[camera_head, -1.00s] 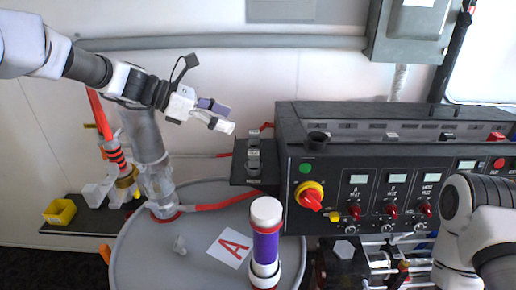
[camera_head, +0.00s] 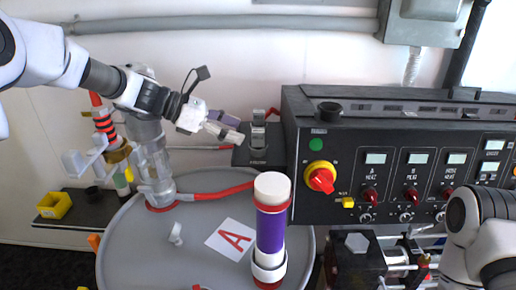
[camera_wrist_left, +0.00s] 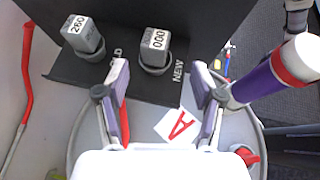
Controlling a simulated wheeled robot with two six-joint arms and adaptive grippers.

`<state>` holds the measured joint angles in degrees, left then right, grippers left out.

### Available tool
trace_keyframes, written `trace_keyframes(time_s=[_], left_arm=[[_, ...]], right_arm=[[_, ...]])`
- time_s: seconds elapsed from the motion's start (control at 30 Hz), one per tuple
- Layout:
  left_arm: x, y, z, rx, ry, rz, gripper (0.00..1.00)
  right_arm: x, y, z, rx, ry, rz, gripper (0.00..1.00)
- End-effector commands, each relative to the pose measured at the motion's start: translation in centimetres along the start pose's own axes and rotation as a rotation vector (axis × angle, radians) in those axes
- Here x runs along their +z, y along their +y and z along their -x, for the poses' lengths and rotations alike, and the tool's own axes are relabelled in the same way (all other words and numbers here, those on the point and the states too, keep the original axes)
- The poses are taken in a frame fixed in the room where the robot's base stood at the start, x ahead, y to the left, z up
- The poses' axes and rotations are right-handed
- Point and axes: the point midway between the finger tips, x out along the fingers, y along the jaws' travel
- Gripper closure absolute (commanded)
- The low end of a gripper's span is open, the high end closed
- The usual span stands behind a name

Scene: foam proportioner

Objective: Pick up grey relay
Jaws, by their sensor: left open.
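Two grey relays sit on a small black shelf (camera_head: 243,157) beside the control panel. In the left wrist view one relay (camera_wrist_left: 84,36) reads 260, and the other relay (camera_wrist_left: 155,46) reads 000 by the word NEW on the shelf (camera_wrist_left: 118,85). In the head view the relays show as a nearer relay (camera_head: 258,138) and a farther relay (camera_head: 258,116). My left gripper (camera_head: 231,127) is open and empty, just left of the shelf. In the left wrist view its fingers (camera_wrist_left: 159,84) point toward the 000 relay, with no contact visible. My right arm shows at the right, its gripper out of frame.
A grey drum (camera_head: 207,262) with a letter A card (camera_head: 230,240) stands below. A purple and white cylinder (camera_head: 271,235) rises from it near the shelf. The control panel (camera_head: 400,150) is to the right.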

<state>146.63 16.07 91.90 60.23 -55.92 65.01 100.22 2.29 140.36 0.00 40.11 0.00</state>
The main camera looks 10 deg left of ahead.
Motion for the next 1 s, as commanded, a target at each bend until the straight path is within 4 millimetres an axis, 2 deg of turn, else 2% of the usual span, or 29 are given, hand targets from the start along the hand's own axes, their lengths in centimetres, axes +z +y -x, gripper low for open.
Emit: trace_keyframes(time_s=[0.3, 0.4, 0.63, 0.67, 0.7, 0.83, 0.87, 1.0], left_arm=[[0.8, 0.7, -4.7, -0.003, 0.005, 0.000, 0.32], [0.5, 0.7, -6.3, -0.001, 0.003, 0.000, 0.32], [0.4, 0.7, -6.8, 0.001, 0.000, -0.001, 0.32], [0.4, 0.7, -6.8, 0.001, 0.000, -0.001, 0.36], [0.4, 0.7, -6.8, 0.001, 0.001, -0.001, 0.50], [0.4, 0.7, -6.8, 0.000, 0.001, -0.001, 0.96], [0.4, 0.7, -6.8, 0.000, 0.001, -0.001, 1.00], [0.4, 0.7, -6.8, 0.000, 0.001, -0.001, 1.00]], right_arm=[[0.0, 0.0, 2.7, 0.000, 0.001, 0.000, 0.60], [0.0, 0.0, 2.8, 0.000, 0.001, 0.000, 0.60], [0.0, 0.0, 2.6, 0.000, 0.000, 0.000, 0.60], [0.0, 0.0, 2.6, 0.000, 0.000, 0.000, 0.60], [0.0, 0.0, 2.6, 0.000, 0.000, 0.000, 0.60], [0.0, 0.0, 2.6, 0.000, 0.000, 0.000, 0.60], [0.0, 0.0, 2.6, 0.000, 0.000, 0.000, 0.60], [0.0, 0.0, 2.6, 0.000, 0.000, 0.000, 0.60]])
